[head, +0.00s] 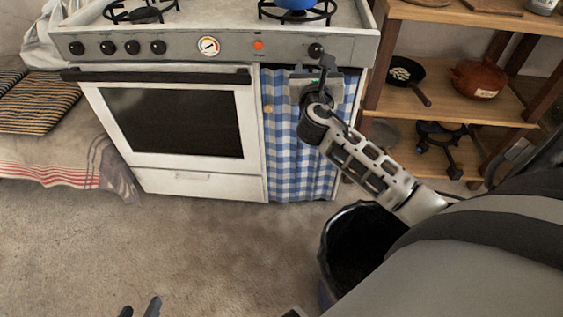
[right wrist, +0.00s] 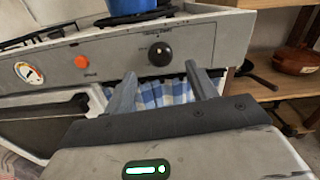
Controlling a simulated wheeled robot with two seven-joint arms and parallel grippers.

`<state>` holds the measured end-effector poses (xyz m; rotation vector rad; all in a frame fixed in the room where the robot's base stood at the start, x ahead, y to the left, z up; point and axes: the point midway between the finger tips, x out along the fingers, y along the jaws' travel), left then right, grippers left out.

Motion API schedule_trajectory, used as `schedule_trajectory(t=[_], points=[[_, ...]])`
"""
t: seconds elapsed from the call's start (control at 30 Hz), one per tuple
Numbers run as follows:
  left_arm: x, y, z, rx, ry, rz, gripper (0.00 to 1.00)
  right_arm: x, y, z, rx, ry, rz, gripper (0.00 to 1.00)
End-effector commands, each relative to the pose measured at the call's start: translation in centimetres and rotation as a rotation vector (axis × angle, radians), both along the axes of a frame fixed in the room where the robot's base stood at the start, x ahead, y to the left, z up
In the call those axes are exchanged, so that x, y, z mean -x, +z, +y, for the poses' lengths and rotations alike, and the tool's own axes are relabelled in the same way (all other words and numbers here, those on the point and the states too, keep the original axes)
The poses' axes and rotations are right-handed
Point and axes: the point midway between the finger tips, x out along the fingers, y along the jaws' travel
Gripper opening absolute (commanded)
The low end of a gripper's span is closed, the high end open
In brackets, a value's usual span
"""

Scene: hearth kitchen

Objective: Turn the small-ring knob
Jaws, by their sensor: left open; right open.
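A round black knob (head: 316,50) sits alone at the right end of the stove's front panel. It also shows in the right wrist view (right wrist: 160,54), with small lettering by it that I cannot read. Several more black knobs (head: 107,48) line the panel's left end. My right gripper (head: 314,72) is open and empty in front of the stove. In the right wrist view its fingertips (right wrist: 160,72) are spread apart just below the lone knob, not around it. My left gripper (head: 139,307) is open and empty at the bottom edge of the head view, over the floor.
A dial (head: 209,46) and an orange light (head: 258,45) are on the panel. A blue pot (head: 296,3) stands on the right burner. A checked curtain (head: 310,150) hangs below the panel. A wooden shelf (head: 470,105) and a black bin (head: 350,245) are at right.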

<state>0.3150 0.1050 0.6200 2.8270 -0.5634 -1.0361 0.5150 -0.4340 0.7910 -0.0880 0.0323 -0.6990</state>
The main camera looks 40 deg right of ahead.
Motion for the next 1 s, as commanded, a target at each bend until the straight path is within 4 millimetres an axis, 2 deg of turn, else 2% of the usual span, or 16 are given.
schedule_trajectory(t=[0.53,0.8,1.0], points=[[0.0,1.6,0.0,0.000,0.000,0.000,0.42,8.6,0.1,7.2,-0.006,0.001,-0.001,0.57],[0.0,3.7,0.0,0.000,0.000,0.000,0.42,9.4,-3.7,10.6,-0.493,0.091,-0.081,0.57],[0.0,5.1,0.0,0.000,0.000,0.000,0.42,10.7,-6.0,13.6,-0.873,0.097,-0.140,0.57]])
